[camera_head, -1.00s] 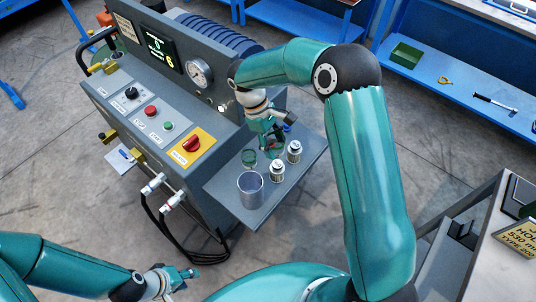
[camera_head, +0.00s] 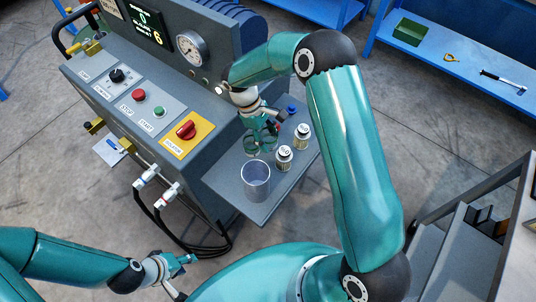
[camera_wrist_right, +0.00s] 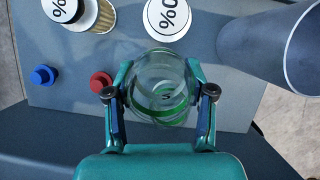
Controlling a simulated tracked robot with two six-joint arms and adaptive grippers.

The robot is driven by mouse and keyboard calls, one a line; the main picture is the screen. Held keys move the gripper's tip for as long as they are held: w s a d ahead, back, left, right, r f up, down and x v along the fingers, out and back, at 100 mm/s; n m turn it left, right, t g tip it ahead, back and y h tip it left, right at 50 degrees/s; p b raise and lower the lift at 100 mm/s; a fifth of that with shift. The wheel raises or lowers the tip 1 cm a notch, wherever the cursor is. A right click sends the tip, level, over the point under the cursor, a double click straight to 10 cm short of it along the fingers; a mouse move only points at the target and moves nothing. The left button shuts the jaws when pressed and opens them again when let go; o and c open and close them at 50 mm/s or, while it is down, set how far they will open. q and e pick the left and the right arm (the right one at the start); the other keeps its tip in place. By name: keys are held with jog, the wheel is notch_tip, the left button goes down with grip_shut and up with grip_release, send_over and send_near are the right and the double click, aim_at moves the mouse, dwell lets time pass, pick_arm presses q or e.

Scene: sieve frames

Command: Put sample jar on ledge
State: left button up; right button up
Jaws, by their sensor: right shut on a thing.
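The sample jar (camera_wrist_right: 163,75) is clear glass and sits between the two fingers of my right gripper (camera_wrist_right: 160,110) in the right wrist view. Green rings show at and below its base. In the head view my right gripper (camera_head: 262,142) is over the ledge (camera_head: 228,182), a grey shelf on the side of the machine, and mostly hides the jar. I cannot tell whether the jar touches the ledge. My left gripper (camera_head: 186,259) is low at the bottom left, away from the ledge; its jaw opening is too small to judge.
On the ledge stand a grey metal cup (camera_head: 256,187) and two white-topped containers (camera_head: 284,158) (camera_head: 302,136), close to my right gripper. Blue (camera_wrist_right: 43,75) and red (camera_wrist_right: 100,81) caps are beside it. The machine's control panel (camera_head: 140,110) is to the left.

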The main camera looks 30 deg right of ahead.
aim_at(272, 157)
notch_tip(272, 157, down, 3)
jog(key=shift+d+r+b, duration=0.1)
jog(key=shift+r+b, duration=0.05)
jog(key=shift+b, duration=0.2)
notch_tip(272, 157, down, 3)
jog(key=shift+s+f+b, duration=0.1)
jog(key=shift+f+b, duration=0.05)
jog(key=shift+b, duration=0.85)
jog(key=shift+f, duration=0.45)
pick_arm(q)
jog(key=f, duration=0.3)
jog(key=shift+d+f, duration=0.2)
jog(key=shift+f, duration=0.15)
pick_arm(e)
jog(key=shift+r, duration=0.1)
pick_arm(q)
jog(key=shift+f, duration=0.1)
pick_arm(e)
jog(key=o, duration=1.2)
jog(key=shift+c, duration=0.2)
